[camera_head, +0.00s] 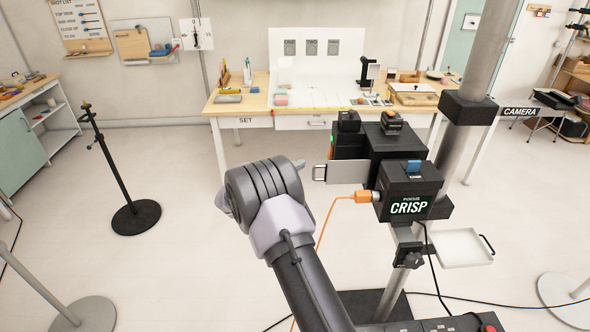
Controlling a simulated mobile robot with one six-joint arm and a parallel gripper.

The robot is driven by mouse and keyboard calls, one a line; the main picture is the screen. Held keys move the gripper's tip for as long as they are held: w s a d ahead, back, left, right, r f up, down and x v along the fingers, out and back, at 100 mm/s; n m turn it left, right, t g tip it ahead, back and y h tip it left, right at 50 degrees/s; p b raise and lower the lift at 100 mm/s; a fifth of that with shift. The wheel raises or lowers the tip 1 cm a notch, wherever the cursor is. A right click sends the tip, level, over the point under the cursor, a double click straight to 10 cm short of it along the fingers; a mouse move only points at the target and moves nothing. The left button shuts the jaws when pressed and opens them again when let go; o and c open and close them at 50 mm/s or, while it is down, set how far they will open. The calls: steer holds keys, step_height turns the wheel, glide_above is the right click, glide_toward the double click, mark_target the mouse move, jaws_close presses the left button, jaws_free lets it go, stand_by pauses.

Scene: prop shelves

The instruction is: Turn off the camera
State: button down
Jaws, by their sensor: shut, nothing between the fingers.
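The camera (397,146) is a black boxy body on a stand, right of centre. Two black knob-like parts (391,122) sit on its top, and a small green mark shows at its left side. An orange cable (343,199) plugs into this box's left side. A grey plate (348,172) with a handle-like frame sticks out left. My arm rises from the bottom centre, its wrist left of the camera and apart from it in the picture.
A wooden table (240,104) with a white backdrop stands behind. A thick grey column (487,60) and a white tray (459,247) are at the right. A black stand (136,217) is at the left. Cables cross the floor; the floor left of my arm is open.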

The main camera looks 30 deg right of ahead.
steer(key=d+f, duration=0.1)
steer(key=d, duration=0.7)
steer(key=shift+f, duration=0.1)
steer(key=b, duration=0.1)
steer(key=f+b, duration=0.1)
steer(key=shift+s+d+b, duration=0.2)
steer(key=shift+d+b, duration=0.05)
steer(key=shift+b, duration=0.15)
steer(key=s+a+f+b, duration=0.1)
steer(key=a, duration=1.2)
steer(key=shift+s, duration=0.35)
